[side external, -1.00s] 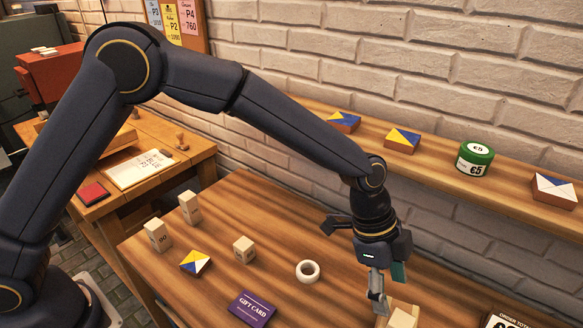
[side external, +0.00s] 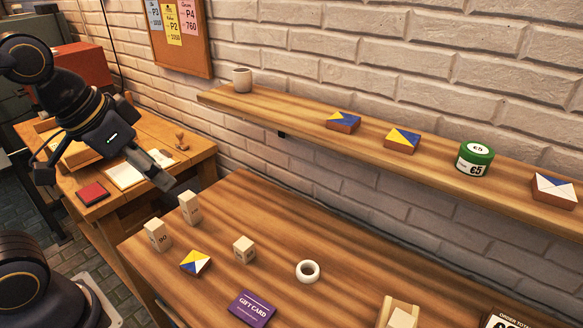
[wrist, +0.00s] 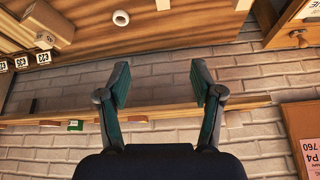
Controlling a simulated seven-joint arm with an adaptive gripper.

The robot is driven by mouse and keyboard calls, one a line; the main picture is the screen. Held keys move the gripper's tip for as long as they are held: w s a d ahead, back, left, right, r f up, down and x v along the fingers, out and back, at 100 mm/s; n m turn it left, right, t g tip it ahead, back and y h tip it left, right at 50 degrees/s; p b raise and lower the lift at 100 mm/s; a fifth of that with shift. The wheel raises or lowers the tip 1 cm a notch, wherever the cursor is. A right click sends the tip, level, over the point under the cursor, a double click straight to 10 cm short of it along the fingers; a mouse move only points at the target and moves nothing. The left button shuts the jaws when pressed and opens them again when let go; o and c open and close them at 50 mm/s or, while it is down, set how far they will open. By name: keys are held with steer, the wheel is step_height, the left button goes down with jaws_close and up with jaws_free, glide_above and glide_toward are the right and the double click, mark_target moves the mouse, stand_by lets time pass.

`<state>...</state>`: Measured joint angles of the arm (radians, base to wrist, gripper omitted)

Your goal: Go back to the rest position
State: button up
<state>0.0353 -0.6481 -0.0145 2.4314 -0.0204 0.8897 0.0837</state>
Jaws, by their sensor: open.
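My gripper (side external: 157,172) is in the left part of the side external view, raised over the small side table. In the wrist view my gripper (wrist: 162,90) shows its two green-padded fingers spread apart with nothing between them. My arm is folded back toward its base at the left edge. No marker for a rest position shows in either view.
The main table (side external: 240,200) holds several pale blocks, a blue-yellow-white tile (side external: 195,263), a white ring (side external: 308,271) and a purple gift card (side external: 252,309). The wall shelf (side external: 300,125) carries a cup (side external: 242,79), tiles and a green round tin (side external: 475,159). The side table holds a red pad (side external: 92,193) and a stamp (side external: 182,141).

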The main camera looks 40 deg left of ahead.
steer(key=shift+s+a+f+n, duration=0.2)
steer(key=shift+s+a+n, duration=0.2)
steer(key=shift+s, duration=0.15)
steer(key=shift+s+a+f+n, duration=0.15)
steer(key=shift+s+a+n, duration=0.2)
steer(key=shift+s, duration=0.2)
